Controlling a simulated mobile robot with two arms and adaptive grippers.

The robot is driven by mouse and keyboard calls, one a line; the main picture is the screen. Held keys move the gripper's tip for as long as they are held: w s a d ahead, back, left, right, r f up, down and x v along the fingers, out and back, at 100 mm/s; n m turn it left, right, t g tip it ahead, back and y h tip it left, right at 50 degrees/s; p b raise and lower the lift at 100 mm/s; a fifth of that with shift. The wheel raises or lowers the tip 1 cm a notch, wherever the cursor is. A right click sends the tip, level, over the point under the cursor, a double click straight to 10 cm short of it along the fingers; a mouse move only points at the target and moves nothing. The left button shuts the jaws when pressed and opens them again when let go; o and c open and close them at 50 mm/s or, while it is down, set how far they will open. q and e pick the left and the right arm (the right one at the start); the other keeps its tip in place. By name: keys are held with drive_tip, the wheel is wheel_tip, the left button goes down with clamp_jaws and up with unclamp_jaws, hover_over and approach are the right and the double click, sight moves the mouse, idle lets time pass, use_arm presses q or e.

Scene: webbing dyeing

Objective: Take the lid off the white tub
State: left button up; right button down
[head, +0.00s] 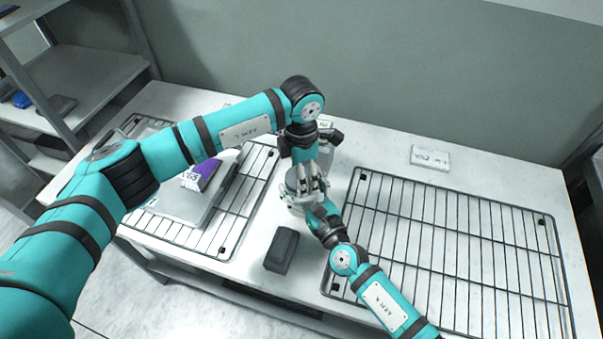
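The white tub (289,199) stands on the white table between the two wire racks, mostly hidden by my grippers. A greyish round top edge, perhaps its lid (291,180), shows just left of my fingers. My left gripper (308,186) points down over the tub's top. My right gripper (301,198) reaches in from the lower right to the tub's near side. Both are at or very near the tub. Their fingertips overlap in the view, so I cannot tell whether either is closed on the tub or lid.
A wire rack (450,240) fills the right of the table. A dark grey block (282,250) lies in front of the tub. A white labelled block (430,157) lies at the back.

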use_arm(q)
drive_tip(key=shift+r, duration=0.9)
use_arm(e)
drive_tip(key=shift+f, duration=0.1)
use_arm(q)
drive_tip(key=shift+r, duration=2)
use_arm(e)
unclamp_jaws()
